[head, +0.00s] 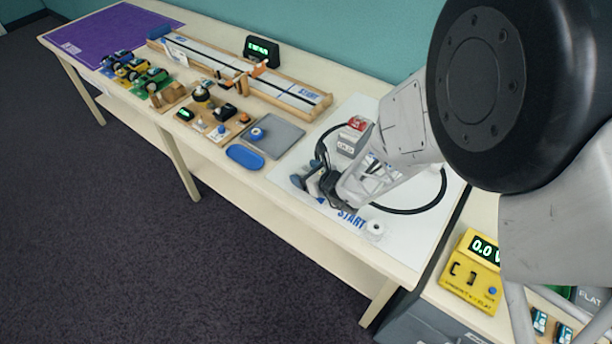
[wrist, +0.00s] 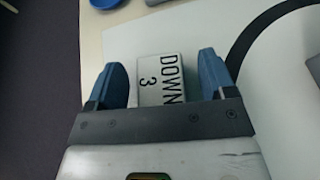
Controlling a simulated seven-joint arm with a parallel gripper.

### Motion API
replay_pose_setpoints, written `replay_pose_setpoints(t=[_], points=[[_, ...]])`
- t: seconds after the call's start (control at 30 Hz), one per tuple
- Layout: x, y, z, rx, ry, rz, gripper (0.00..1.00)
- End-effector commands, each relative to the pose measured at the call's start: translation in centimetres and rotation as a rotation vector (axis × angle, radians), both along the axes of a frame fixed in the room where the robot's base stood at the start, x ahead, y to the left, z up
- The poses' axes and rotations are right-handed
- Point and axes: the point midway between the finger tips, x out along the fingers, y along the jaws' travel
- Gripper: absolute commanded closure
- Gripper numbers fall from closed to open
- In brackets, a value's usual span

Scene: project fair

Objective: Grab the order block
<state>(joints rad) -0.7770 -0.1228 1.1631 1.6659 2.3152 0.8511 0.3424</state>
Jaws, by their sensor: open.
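A pale block marked "DOWN 3" (wrist: 160,72) lies on the white board between my gripper's fingers in the wrist view. It appears to be the order block. My gripper (wrist: 162,60) is open, with one blue-padded finger on each side of the block.
The white board (head: 400,240) has a black curved line, a "START" mark and a small white roll (head: 375,228). A grey box with a red part (head: 352,142) stands behind my gripper. A blue tray (head: 245,156) and grey tray (head: 283,137) lie to the left.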

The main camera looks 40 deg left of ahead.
Motion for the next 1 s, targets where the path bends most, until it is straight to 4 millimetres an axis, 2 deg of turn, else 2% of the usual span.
replay_pose_setpoints(t=[0.1,0.47,0.8,1.0], points=[[0.0,0.0,0.0,0.0,0.0,0.0,0.23],[0.0,0.0,0.0,0.0,0.0,0.0,0.77],[0.0,0.0,0.2,0.0,0.0,0.0,0.78],[0.0,0.0,1.4,0.001,-0.001,0.0,0.78]])
